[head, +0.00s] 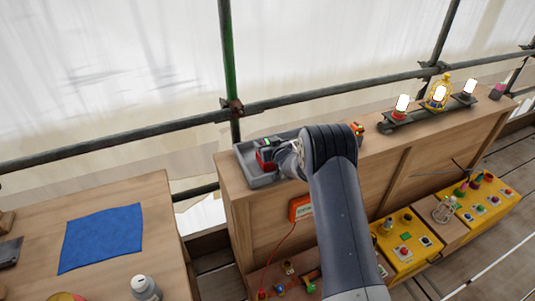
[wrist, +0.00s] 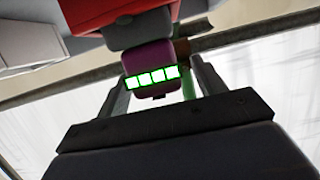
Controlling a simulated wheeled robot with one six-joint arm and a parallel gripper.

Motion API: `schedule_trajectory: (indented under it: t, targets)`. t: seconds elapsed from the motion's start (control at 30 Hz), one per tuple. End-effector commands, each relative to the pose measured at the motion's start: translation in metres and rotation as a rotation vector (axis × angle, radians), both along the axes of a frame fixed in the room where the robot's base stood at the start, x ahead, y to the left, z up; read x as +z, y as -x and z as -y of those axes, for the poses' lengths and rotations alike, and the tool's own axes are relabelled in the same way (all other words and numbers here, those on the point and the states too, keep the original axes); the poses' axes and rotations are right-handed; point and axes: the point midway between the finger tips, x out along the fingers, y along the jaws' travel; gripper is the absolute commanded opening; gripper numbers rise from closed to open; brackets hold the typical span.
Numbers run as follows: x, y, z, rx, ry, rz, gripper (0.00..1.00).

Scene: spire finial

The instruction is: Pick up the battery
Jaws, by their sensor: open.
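The battery is most likely the purple-maroon block with a row of lit green-white bars (wrist: 150,92) in the wrist view. It sits under a dark grey part of a red body (wrist: 105,14). My gripper (wrist: 158,72) is open, with one finger on each side of the block; I cannot tell whether either touches it. In the head view my gripper (head: 283,153) is at the grey tray (head: 255,180) on the wooden bench, beside a red item (head: 264,158). My arm hides part of the tray, and I cannot make out the battery there.
An orange box (head: 300,208) with a red cord hangs on the bench's front. Lamps (head: 438,95) stand along the bench to the right. Yellow control boxes (head: 405,240) sit lower right. A table with a blue cloth (head: 102,237) is at left. Scaffold pipes (head: 300,101) run behind.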

Motion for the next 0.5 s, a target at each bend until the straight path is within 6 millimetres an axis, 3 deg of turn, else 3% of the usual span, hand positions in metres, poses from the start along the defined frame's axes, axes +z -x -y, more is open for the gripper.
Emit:
schedule_trajectory:
  t: [0.1, 0.5]
  targets:
    - [-0.0001, 0.0001, 0.0000, 0.000, 0.000, 0.000, 0.65]
    - [0.0001, 0.0002, 0.0002, 0.000, 0.000, 0.000, 0.32]
